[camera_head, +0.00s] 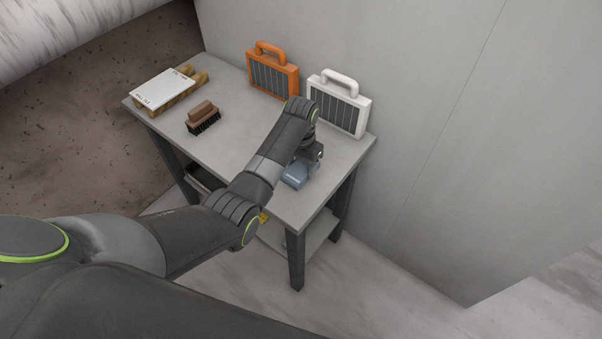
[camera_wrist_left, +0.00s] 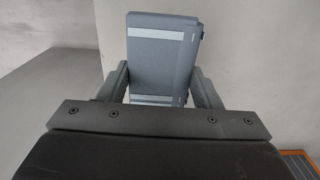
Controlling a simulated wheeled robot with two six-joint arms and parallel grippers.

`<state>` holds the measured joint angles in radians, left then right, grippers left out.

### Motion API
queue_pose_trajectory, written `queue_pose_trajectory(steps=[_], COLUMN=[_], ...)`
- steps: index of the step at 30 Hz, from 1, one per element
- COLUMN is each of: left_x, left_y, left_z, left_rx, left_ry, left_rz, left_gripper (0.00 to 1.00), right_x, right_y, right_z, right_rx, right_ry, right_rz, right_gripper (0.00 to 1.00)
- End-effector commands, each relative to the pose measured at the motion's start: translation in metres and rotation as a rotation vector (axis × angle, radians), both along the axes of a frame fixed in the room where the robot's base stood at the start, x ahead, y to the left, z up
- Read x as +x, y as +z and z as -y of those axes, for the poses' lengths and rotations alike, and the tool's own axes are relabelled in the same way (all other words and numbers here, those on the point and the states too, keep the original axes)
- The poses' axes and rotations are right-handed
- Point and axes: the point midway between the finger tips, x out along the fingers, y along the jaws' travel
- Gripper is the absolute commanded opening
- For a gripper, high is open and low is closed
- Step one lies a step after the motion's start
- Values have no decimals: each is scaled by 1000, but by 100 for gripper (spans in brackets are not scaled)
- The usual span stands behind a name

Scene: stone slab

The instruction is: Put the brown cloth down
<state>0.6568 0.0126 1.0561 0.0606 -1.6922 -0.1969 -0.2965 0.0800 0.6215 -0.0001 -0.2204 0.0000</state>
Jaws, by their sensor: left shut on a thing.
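My left gripper (camera_head: 310,160) is over the right front part of the grey table (camera_head: 235,125). It is shut on a blue-grey, flat, folded-looking thing (camera_head: 294,176) with pale stripes. In the left wrist view this thing (camera_wrist_left: 160,50) sits between the two fingers of the left gripper (camera_wrist_left: 165,88). Its colour is blue-grey, not brown, and no brown cloth shows in either view. I cannot tell whether its underside touches the tabletop. My right gripper is not in view.
An orange handled case (camera_head: 273,76) and a white one (camera_head: 338,107) stand along the table's back edge by the wall. A brown brush (camera_head: 203,116) and a white board on a wooden stand (camera_head: 162,88) are on the left. The table's middle is clear.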

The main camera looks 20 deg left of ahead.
Motion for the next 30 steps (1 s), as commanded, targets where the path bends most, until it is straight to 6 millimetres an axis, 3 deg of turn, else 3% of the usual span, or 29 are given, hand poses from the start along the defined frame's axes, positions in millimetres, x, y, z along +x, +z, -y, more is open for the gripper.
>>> queue_pose_trajectory(steps=[8, 13, 30], left_x=[0, 0, 0], left_y=[-31, -38, -49], left_z=[0, 0, 0], left_rx=[0, 1, 0], left_ry=[0, 0, 0], left_rz=[-1, 1, 2], left_gripper=[22, 22, 22], right_x=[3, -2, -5], right_y=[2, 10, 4], right_z=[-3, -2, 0], right_rx=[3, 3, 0], right_ry=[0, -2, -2], right_rz=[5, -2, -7], right_gripper=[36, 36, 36])
